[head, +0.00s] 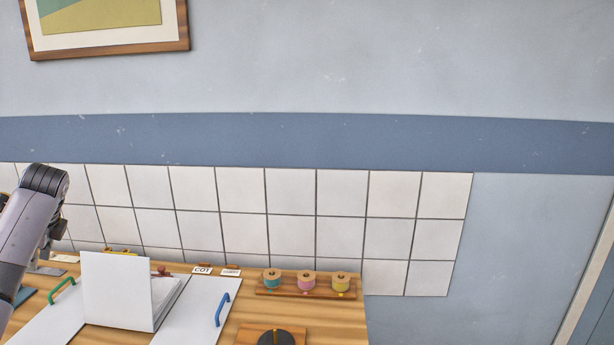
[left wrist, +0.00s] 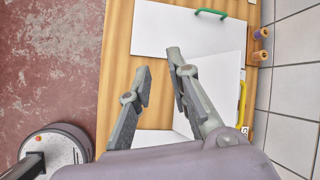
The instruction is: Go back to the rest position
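My left arm comes in at the left edge of the head view, with its gripper (head: 57,228) mostly hidden behind the arm link. In the left wrist view my left gripper (left wrist: 160,72) points over the wooden table (left wrist: 120,50). Its two fingers are apart and nothing shows between them, so it is open and empty. White panels (left wrist: 185,30) lie beyond and below the fingers; I cannot tell the height of the gripper above them. My right gripper is in neither view.
On the table (head: 345,318), a white panel (head: 118,290) stands upright between flat panels with green (head: 61,289) and blue (head: 222,309) handles. A spool rack (head: 305,293) stands at the back right. A tiled wall (head: 290,190) is behind. The left wrist view shows a yellow handle (left wrist: 242,103).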

